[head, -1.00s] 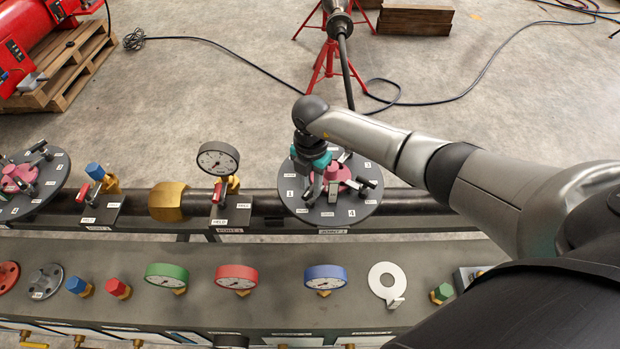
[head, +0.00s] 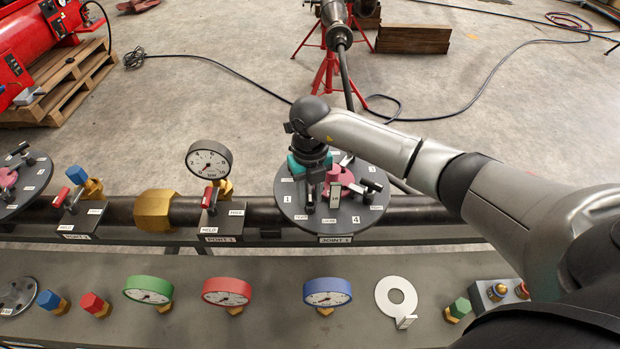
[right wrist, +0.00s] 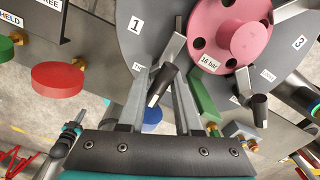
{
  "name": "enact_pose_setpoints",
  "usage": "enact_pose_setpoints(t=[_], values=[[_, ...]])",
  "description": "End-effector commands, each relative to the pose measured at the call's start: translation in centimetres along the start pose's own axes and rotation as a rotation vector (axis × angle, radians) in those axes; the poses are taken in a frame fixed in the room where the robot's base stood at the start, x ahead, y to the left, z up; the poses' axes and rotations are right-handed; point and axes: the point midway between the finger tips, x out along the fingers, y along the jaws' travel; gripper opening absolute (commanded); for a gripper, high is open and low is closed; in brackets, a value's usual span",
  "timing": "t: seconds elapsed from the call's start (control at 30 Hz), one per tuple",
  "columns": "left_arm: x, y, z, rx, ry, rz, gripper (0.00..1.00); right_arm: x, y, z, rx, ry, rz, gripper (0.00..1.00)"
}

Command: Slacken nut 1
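The joint 1 flange is a dark round disc (head: 300,212) with a pink hub (head: 345,179) and number labels. Several short black-tipped levers stand around the hub. In the head view my right gripper (head: 312,178) is over the disc's left side, partly hiding lever and nut. My left gripper is not in view.
A pressure gauge (head: 209,160) stands on the pipe left of the disc. Green (head: 148,290), red (head: 226,292) and blue (head: 327,292) gauges and a white ring (head: 395,295) are on the front bench. A red stand (head: 327,75) is behind.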

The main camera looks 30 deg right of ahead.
Motion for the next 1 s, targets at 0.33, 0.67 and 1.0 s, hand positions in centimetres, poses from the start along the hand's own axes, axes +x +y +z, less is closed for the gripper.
enact_pose_setpoints(t=[0.33,0.67,1.0], values=[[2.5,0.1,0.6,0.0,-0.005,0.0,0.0,0.2,-0.1,0.1,-0.458,-0.003,-0.003,0.29],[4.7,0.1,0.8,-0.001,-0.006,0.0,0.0,0.2,-0.1,0.1,-0.894,-0.003,-0.003,0.29],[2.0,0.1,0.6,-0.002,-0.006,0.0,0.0,-2.2,0.0,0.1,-0.707,-0.002,-0.001,0.29]])
